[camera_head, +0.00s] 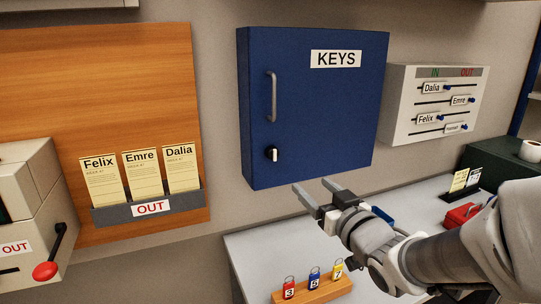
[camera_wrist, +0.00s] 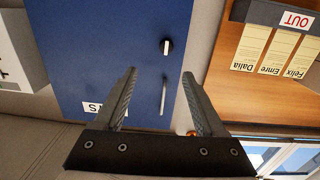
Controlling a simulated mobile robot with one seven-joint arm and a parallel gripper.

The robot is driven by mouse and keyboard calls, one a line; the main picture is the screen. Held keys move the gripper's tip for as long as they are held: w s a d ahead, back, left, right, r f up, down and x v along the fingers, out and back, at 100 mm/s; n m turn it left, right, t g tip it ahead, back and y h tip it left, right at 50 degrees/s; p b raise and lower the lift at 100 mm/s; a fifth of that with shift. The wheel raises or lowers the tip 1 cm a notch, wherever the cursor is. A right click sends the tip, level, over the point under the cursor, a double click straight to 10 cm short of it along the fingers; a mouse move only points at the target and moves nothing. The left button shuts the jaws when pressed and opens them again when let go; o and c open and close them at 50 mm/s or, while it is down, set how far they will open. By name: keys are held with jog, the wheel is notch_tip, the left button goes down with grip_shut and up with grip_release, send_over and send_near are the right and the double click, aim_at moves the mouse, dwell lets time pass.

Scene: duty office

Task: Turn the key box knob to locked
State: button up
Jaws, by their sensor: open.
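The blue key box (camera_head: 325,110) labelled KEYS hangs on the wall, its door closed, with a grey vertical handle (camera_head: 271,97) on the left side. The knob (camera_head: 271,153) sits below the handle, a dark turn piece on a light round base. In the wrist view the picture is turned over, and the knob (camera_wrist: 166,47) shows above the handle (camera_wrist: 163,95). My gripper (camera_head: 313,192) is open and empty, below and to the right of the knob in the head view, apart from the box. In the wrist view the knob lies beyond and between my fingertips (camera_wrist: 160,75).
An IN/OUT board (camera_head: 432,104) with name sliders hangs right of the box. A wooden board (camera_head: 120,60) with an OUT card rack (camera_head: 150,208) is at left. A padlock stand (camera_head: 312,291) sits on the desk (camera_head: 262,255) below. A red-knobbed lever (camera_head: 47,270) is at lower left.

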jog(key=a, duration=0.1)
jog(key=p, duration=0.2)
send_near(276, 155)
jog(key=shift+y, duration=0.3)
jog(key=x, duration=0.9)
jog(key=shift+w, duration=0.15)
jog(key=shift+c, duration=0.3)
grip_shut()
